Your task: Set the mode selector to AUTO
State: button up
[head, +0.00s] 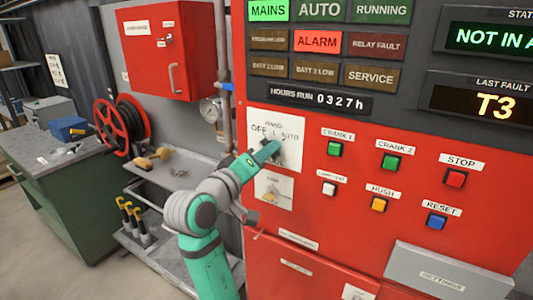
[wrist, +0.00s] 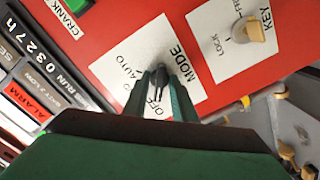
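The mode selector is a dark knob (wrist: 160,76) on a white plate marked OFF, HAND and AUTO (head: 290,154) on the red panel. My gripper (head: 274,150) is at this knob and covers most of it in the head view. In the wrist view my gripper's fingers (wrist: 160,88) stand close on both sides of the knob. I cannot tell whether they press on it. The knob's pointing direction is largely hidden by the fingers. The AUTO lamp (head: 320,10) is dark green, and the status display (head: 494,38) reads "NOT IN A", cut off by the picture edge.
A key switch (wrist: 254,32) sits on a separate plate below the selector. Push buttons, such as green CRANK 1 (head: 334,149) and red STOP (head: 455,178), are to the right.

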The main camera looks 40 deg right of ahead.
jog(key=shift+a+m, duration=0.1)
jog(key=shift+m, duration=0.2)
jog(key=shift+c, duration=0.3)
jog(key=m, duration=1.6)
jog(key=shift+w+r+m, duration=0.15)
jog(key=shift+m, duration=1.15)
grip_shut()
jog(key=shift+m, duration=0.3)
jog(key=shift+w, duration=0.1)
jog(key=shift+w+a, duration=0.15)
